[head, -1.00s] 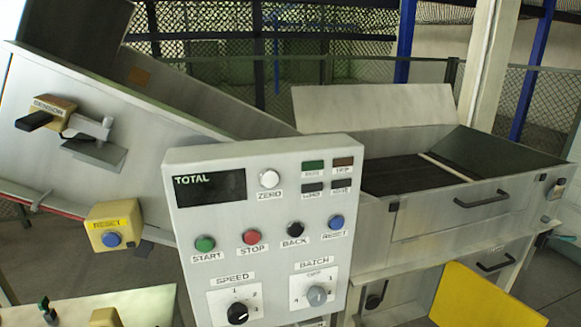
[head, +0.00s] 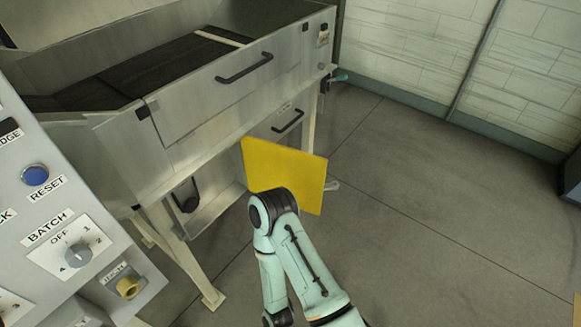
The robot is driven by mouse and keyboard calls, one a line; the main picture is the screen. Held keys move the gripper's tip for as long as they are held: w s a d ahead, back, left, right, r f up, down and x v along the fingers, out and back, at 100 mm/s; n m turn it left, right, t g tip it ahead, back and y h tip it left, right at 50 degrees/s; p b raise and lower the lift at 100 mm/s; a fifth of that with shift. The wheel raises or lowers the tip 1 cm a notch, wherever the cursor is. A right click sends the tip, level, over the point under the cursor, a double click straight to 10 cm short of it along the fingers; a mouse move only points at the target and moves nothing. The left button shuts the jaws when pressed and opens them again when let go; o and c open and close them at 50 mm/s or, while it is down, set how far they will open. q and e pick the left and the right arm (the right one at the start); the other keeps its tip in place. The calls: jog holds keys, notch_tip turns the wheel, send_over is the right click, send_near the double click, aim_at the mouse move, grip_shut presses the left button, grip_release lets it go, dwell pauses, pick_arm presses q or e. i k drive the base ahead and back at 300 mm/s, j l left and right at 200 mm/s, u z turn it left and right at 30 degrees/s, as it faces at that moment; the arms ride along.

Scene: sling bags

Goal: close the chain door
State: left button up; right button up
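The yellow panel (head: 285,172), which looks like the chain door, stands swung out from the lower front of the metal machine (head: 200,110). Beside it on the left, an open recess (head: 215,212) shows a dark rounded part (head: 187,196). A small grey lever-like piece (head: 332,185) shows at the panel's right edge. One of my arms rises from the bottom edge and bends at a dark joint in front of the panel's lower edge; I cannot tell whether they touch.
The grey control panel (head: 70,215) with its knobs stands close at the left. A drawer-like front with a black handle (head: 287,121) is behind the yellow panel. A machine leg (head: 190,265) reaches the floor. The floor (head: 430,200) to the right is clear.

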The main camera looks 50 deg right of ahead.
aim_at(268, 165)
jog(key=l, duration=1.6)
jog(key=l+u, duration=0.1)
jog(key=l, duration=1.5)
jog(key=l+u, duration=0.4)
jog(key=k+l+u, duration=0.2)
jog(key=l+u, duration=0.2)
jog(key=i+l+u, duration=0.1)
jog(key=i, duration=0.2)
